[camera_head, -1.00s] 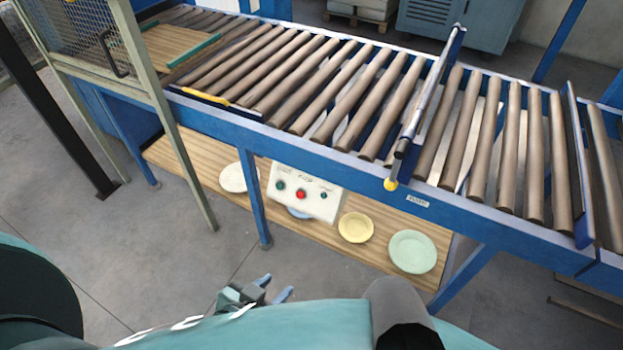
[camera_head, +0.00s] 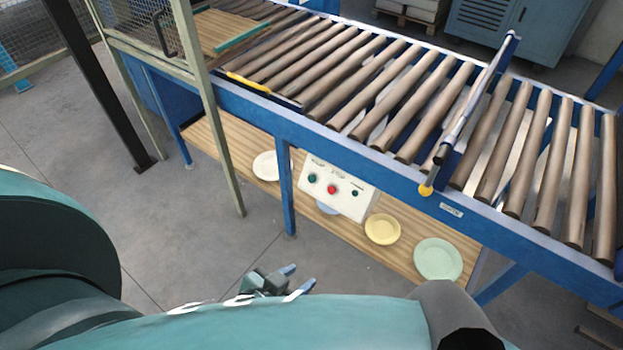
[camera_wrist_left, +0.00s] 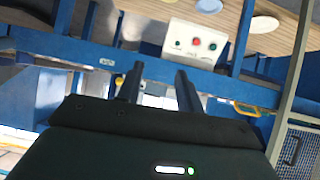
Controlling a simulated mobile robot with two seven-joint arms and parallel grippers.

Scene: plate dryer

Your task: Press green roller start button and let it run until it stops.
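A white control panel (camera_head: 348,202) hangs under the front of the roller conveyor. It carries a larger green button (camera_head: 312,178) at the left, a red button (camera_head: 332,189) in the middle and a smaller green button (camera_head: 355,193) at the right. The panel also shows upside down in the left wrist view (camera_wrist_left: 190,57), beyond the fingers. My left gripper (camera_head: 303,275) is in front of the conveyor, apart from the panel. Its two fingers are spread with nothing between them, also in the left wrist view (camera_wrist_left: 159,68). My right gripper is not in view.
The conveyor's blue frame (camera_head: 345,153) and a blue leg (camera_head: 286,190) stand near the panel. A wooden shelf (camera_head: 228,152) below holds a white plate (camera_head: 266,166), a yellow plate (camera_head: 382,229) and a green plate (camera_head: 438,259). Grey floor (camera_head: 190,245) before it is open.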

